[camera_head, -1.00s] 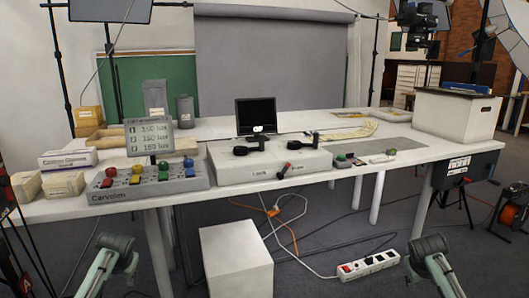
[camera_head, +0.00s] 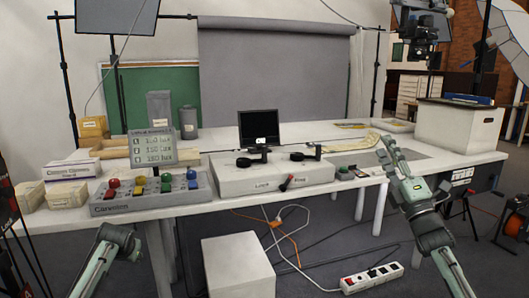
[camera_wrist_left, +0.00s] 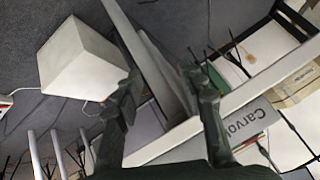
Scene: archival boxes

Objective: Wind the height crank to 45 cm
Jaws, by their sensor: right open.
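I cannot make out for sure which part is the height crank. A dark box (camera_head: 478,178) with a white label hangs under the table's right end, partly behind my right arm. A grey-white box (camera_head: 255,181) on the table is marked Lock and Free and has a red-and-black lever (camera_head: 287,183) at its front. My right gripper (camera_head: 388,146) is open and empty, raised before the table's right part. My left gripper (camera_wrist_left: 160,76) shows in the left wrist view with its fingers apart and nothing between them. No height reading is legible.
A button console (camera_head: 155,202) and lux display (camera_head: 151,147) stand at left. A dark screen (camera_head: 258,129) stands behind the lever box. A lidded box (camera_head: 455,124) stands on the table's right end. A white block (camera_head: 238,266) and power strip (camera_head: 371,278) lie on the floor.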

